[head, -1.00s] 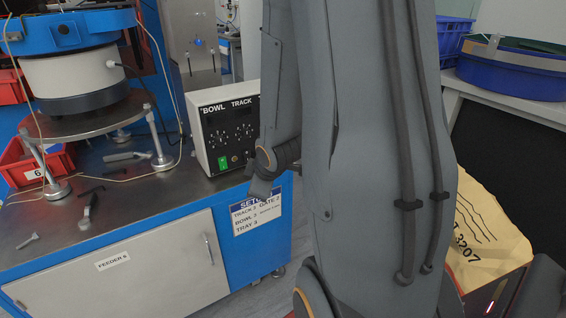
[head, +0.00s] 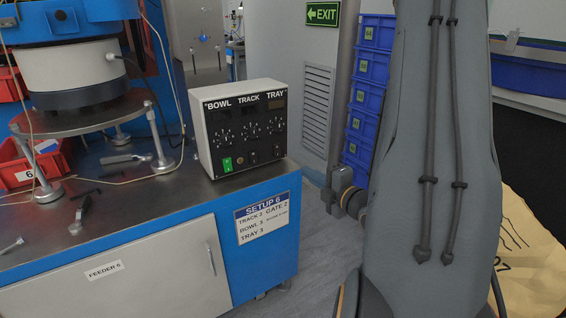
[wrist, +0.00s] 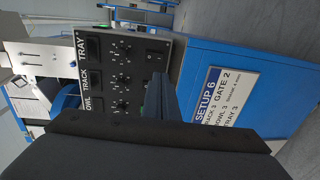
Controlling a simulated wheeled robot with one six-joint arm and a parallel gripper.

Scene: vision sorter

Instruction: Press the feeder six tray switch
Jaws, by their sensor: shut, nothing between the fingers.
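The feeder six control box (head: 207,140) stands on the right end of the metal bench top, with columns marked BOWL, TRACK and TRAY. The tray switch (head: 277,152) is the small black rocker at the bottom right of its panel; the bowl column's switch is green. In the wrist view the panel appears turned sideways, with the tray switch (wrist: 157,57) in the top row. My gripper (wrist: 161,84) is shut and empty. It shows just below the tray switch in that view and covers part of the panel's lower switches. I cannot tell its distance from the panel.
A SETUP 6 card (head: 263,218) is on the blue bench side, reading TRAY 3. A bowl feeder (head: 75,75), a red bin (head: 20,165) and loose tools occupy the bench's left part. Blue bins (head: 366,95) are stacked behind my arm. Open floor lies right of the bench.

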